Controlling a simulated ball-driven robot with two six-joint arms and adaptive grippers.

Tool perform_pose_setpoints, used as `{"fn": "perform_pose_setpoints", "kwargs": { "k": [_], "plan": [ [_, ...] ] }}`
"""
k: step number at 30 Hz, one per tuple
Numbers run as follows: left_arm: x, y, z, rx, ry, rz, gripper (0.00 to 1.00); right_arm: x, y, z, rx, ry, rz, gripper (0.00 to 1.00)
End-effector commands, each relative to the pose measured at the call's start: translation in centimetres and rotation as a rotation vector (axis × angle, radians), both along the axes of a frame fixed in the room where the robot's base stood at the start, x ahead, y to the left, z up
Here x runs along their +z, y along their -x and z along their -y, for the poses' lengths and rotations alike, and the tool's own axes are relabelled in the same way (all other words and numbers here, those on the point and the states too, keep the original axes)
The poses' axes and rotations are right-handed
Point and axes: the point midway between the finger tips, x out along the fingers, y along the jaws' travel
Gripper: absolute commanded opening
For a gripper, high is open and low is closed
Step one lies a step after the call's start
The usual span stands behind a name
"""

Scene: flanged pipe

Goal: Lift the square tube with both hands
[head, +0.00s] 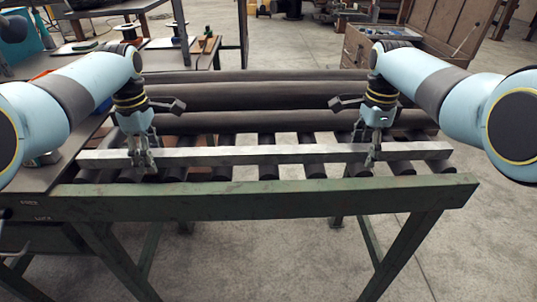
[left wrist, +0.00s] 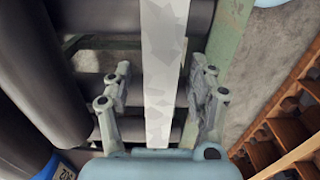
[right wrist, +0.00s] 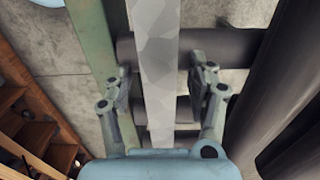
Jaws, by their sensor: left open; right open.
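The square tube (head: 262,155) is a long pale grey metal bar lying across the dark rollers. It also shows in the left wrist view (left wrist: 162,70) and the right wrist view (right wrist: 155,70). My left gripper (head: 143,163) is over the tube's left part. It is open, with one finger on each side of the tube, and gaps show in the left wrist view (left wrist: 158,92). My right gripper (head: 372,162) is over the tube's right part. It is open with a finger on each side and gaps beside the tube in the right wrist view (right wrist: 160,88).
The green roller stand (head: 270,197) has a raised front rail close to the tube. Thick dark pipes (head: 235,95) lie behind the tube. A table with tools (head: 165,52) stands at the back left, and a wooden crate (head: 420,45) at the back right.

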Motion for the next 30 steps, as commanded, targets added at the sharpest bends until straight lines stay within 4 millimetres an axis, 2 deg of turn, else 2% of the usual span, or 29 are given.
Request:
{"fn": "perform_pose_setpoints", "kwargs": {
  "k": [2, 14, 24, 30],
  "plan": [
    [0.0, 0.0, 0.0, 0.000, 0.000, 0.000, 0.54, 0.0, 0.0, 0.0, 0.000, 0.000, 0.000, 0.54],
    [0.0, 0.0, 0.0, 0.000, 0.000, 0.000, 0.01, 0.0, 0.0, 0.0, 0.000, 0.000, 0.000, 0.01],
    [0.2, -0.1, 0.0, 0.000, 0.000, 0.002, 0.00, 0.2, -0.1, 0.0, 0.000, 0.000, 0.002, 0.00],
    [1.3, -0.1, 0.0, 0.000, 0.000, 0.003, 0.00, 1.3, -0.1, 0.0, 0.000, 0.000, 0.003, 0.00]
  ]
}}
